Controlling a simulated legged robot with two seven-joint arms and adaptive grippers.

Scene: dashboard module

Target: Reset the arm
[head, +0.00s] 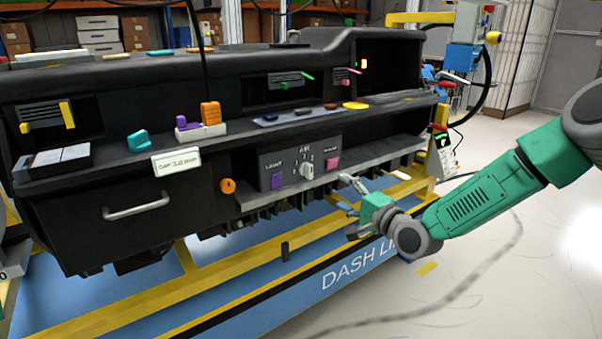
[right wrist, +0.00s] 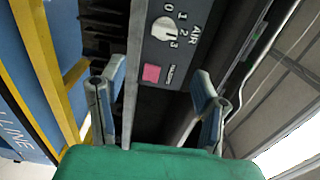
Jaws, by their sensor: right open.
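My right arm, green and grey, comes in from the right in the head view. My right gripper (head: 344,195) is open in front of the lower right part of the black dashboard module (head: 75,215). The right wrist view shows its two blue-grey fingers spread apart (right wrist: 158,108) with nothing between them. Beyond the fingers is the control panel (head: 325,150) with a white AIR knob (head: 307,170), a pink button (head: 333,163) and a purple LIGHT button (head: 278,180). The knob (right wrist: 165,30) and pink button (right wrist: 151,73) also show in the right wrist view. My left gripper is not in view.
A drawer with a grey handle (head: 136,206) is at the module's lower left. An orange round knob (head: 228,185) is beside it. Teal, purple and orange pieces lie on the shelf. A yellow frame rail (head: 235,305) runs below. Open floor lies right.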

